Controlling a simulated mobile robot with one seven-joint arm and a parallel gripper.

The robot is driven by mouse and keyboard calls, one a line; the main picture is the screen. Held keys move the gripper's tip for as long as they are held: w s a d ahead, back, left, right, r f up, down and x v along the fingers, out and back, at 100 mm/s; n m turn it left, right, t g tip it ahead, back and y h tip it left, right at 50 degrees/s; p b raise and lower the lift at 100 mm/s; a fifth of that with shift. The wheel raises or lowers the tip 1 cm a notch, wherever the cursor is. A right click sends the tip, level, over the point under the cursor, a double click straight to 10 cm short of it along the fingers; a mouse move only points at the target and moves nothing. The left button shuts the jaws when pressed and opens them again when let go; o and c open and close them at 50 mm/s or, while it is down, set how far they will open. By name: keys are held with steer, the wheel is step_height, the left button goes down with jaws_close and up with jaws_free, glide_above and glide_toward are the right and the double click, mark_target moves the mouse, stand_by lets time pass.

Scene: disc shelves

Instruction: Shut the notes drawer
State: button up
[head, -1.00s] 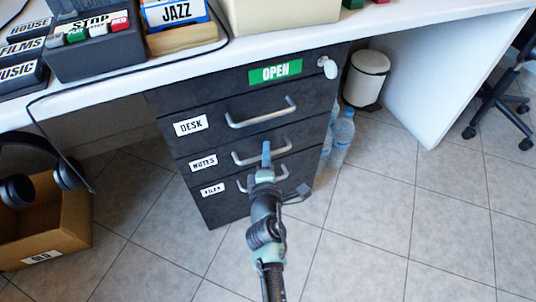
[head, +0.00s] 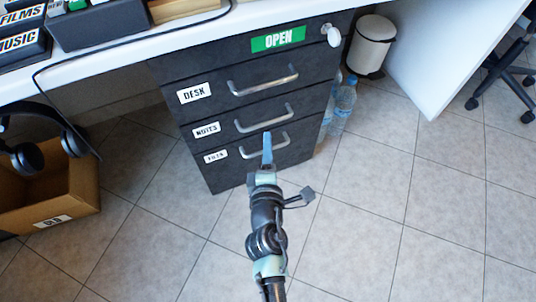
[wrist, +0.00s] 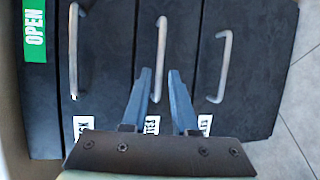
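The notes drawer (head: 215,143) is the dark front labelled NOTES, between the DESK drawer (head: 205,108) and the lowest drawer (head: 222,175). It looks close to flush with its neighbours; I cannot tell how far out it stands. Its grey bar handle (head: 265,121) also shows in the wrist view (wrist: 160,40). My gripper (head: 267,135) is in front of the cabinet and overlaps the lowest drawer's handle in the head view. In the wrist view my gripper (wrist: 160,72) is open, with its blue fingers on either side of the notes handle in the picture. I cannot tell whether they touch it.
A green OPEN sign (head: 278,39) is on the cabinet's top panel. Water bottles (head: 345,100) and a white bin (head: 370,45) stand right of the cabinet. A cardboard box (head: 60,185) with headphones is at left. The tiled floor in front is clear.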

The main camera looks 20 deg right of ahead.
steer(key=shift+v, duration=2)
steer(key=shift+f, duration=0.1)
steer(key=w+a+r+m+t+p, duration=0.1)
steer(key=w+r+m+t+p, duration=0.15)
steer(key=r, duration=1.05)
steer(key=w+r+m+t+h+p, duration=0.1)
steer(key=w+r+m, duration=0.25)
steer(key=r, duration=0.95)
steer(key=w+a+r+m+t+p, duration=0.15)
steer(key=r+m, duration=0.25)
steer(key=r, duration=0.8)
steer(key=s+a+r+m+t+y+p, duration=0.2)
steer(key=s+a+r+t, duration=0.15)
steer(key=r, duration=0.75)
steer(key=s+a+r+m+t+y+p, duration=0.1)
steer(key=s+a+r+t+y+p, duration=0.3)
steer(key=r, duration=0.7)
steer(key=s+a+r+m+y, duration=0.15)
steer(key=s+r, duration=0.45)
steer(key=r, duration=0.6)
step_height(320, 180, up, 35)
steer(key=p, duration=3.6)
steer(key=shift+w+a+h, duration=0.2)
steer(key=shift+w+h, duration=0.25)
steer(key=shift+w, duration=0.05)
